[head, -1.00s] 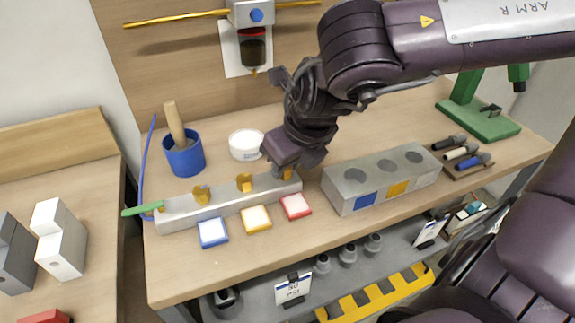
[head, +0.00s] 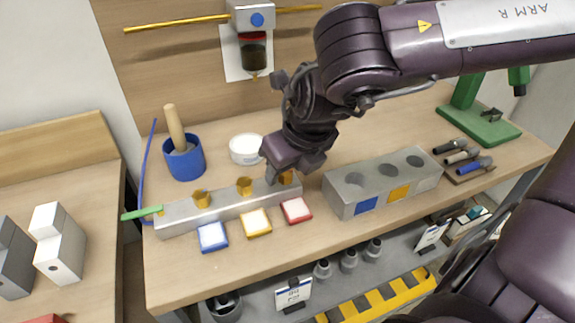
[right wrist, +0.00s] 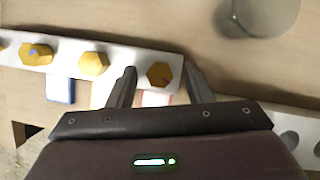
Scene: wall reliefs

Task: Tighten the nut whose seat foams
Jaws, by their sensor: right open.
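A grey metal bar (head: 225,209) lies on the bench with three yellow nuts in a row: a left nut (head: 201,198), a middle nut (head: 244,186) and a right nut (head: 287,178). My right gripper (right wrist: 160,72) is open, with one finger on each side of the right nut (right wrist: 160,76). That nut carries a small red mark, and I cannot tell whether the fingers touch it. The middle nut (right wrist: 93,63) and the blue-marked left nut (right wrist: 36,53) are clear of the fingers. I make out no foam at any nut. My left gripper is out of view.
Blue (head: 212,236), yellow (head: 256,221) and red (head: 295,210) pads lie before the bar. A blue pot (head: 184,163) with a wooden handle and a white tub (head: 246,148) stand behind it. A grey block with holes (head: 345,198) is at its right.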

